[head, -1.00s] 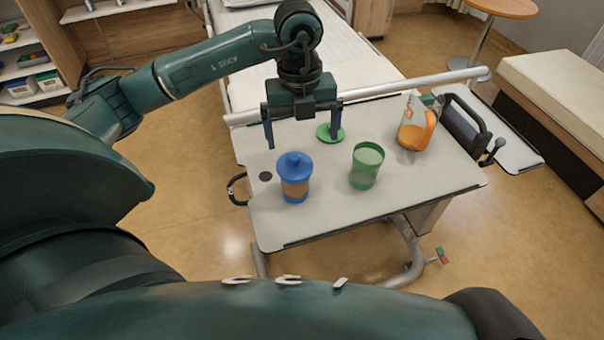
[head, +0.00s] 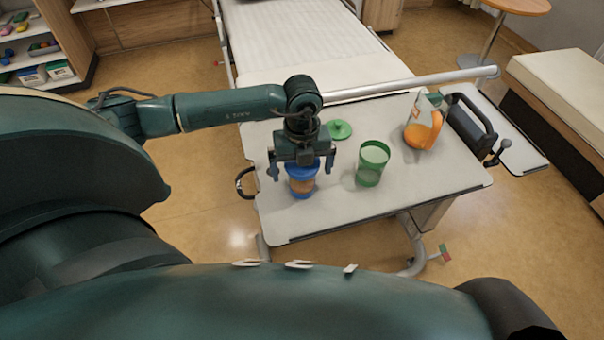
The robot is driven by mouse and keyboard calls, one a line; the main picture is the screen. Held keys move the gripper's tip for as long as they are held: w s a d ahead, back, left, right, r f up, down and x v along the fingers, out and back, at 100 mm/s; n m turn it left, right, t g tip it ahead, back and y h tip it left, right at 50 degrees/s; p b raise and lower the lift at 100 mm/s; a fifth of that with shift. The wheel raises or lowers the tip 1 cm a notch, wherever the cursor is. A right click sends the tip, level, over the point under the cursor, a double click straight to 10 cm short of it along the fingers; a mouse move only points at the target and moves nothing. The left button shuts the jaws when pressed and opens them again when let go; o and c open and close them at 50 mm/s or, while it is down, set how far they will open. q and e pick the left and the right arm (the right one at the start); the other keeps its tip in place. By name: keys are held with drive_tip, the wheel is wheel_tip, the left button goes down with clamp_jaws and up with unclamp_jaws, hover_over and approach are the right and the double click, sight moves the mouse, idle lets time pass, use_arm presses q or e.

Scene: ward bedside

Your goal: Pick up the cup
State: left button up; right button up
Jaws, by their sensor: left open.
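A blue cup (head: 302,186) with orange-brown contents and a blue lid stands upright on the overbed table (head: 340,218). A green open cup (head: 372,165) stands to its right. A green lid (head: 339,130) lies flat behind them. My left gripper (head: 302,174) points down over the blue cup, with one finger on each side of it. Its jaws are open, and its body hides the top of the blue cup. I cannot tell whether the fingers touch the cup. My right gripper is not in view.
A jug with orange drink (head: 421,128) stands at the table's back right, beside a dark handled device (head: 468,125). A bed rail (head: 400,83) runs behind the table. The table's front right is clear.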

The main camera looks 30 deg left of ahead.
use_arm(q)
drive_tip(key=shift+f, duration=0.2)
drive_tip(key=shift+c, duration=0.6)
drive_tip(key=c, duration=1)
